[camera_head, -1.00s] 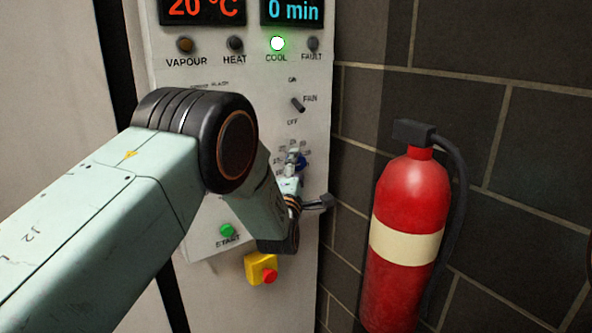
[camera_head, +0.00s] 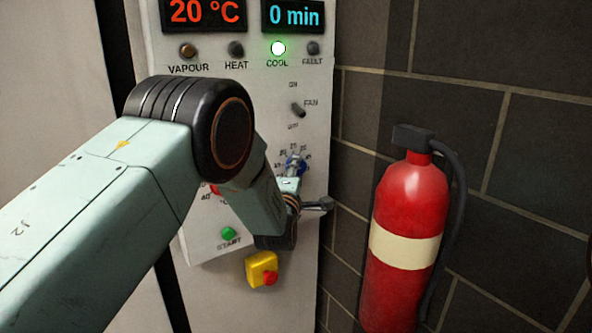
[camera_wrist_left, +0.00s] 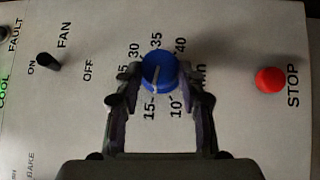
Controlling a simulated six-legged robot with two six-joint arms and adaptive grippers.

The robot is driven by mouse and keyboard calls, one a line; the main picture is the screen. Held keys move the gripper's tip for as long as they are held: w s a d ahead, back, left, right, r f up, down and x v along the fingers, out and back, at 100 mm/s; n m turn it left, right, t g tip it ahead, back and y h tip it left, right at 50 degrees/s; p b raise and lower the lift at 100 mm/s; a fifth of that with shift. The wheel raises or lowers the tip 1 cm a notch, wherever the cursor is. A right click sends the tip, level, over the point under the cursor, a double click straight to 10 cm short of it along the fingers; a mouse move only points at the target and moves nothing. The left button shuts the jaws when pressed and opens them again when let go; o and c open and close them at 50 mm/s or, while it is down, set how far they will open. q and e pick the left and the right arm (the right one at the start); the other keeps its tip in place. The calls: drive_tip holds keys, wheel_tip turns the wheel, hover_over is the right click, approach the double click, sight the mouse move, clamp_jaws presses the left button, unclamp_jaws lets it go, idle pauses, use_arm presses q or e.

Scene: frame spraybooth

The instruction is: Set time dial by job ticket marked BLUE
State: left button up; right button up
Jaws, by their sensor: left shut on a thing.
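The blue time dial (camera_wrist_left: 159,70) sits on the panel with numbers around it, among them 10, 15, 30, 35 and 40. Its white pointer line points down in the left wrist view, close to the 15. My left gripper (camera_wrist_left: 160,78) has one finger on each side of the dial and is shut on it. In the head view the dial (camera_head: 296,165) is partly hidden by my left gripper (camera_head: 292,174). The time display (camera_head: 293,16) reads 0 min. No job ticket is in view. My right gripper is not in view.
The green START button (camera_head: 229,233) and a yellow box with a red button (camera_head: 262,269) are below. The FAN switch (camera_head: 298,110) is above the dial. The COOL lamp (camera_head: 278,48) is lit. A red fire extinguisher (camera_head: 409,220) stands right of the panel.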

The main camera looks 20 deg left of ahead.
use_arm(q)
drive_tip(key=shift+r, duration=0.1)
drive_tip(key=o, duration=1.2)
drive_tip(key=shift+w, duration=0.1)
drive_tip(key=s, duration=0.4)
drive_tip(key=s+d+f, duration=0.1)
drive_tip(key=s, duration=0.7)
drive_tip(key=shift+d+f, duration=0.2)
drive_tip(key=shift+d, duration=0.05)
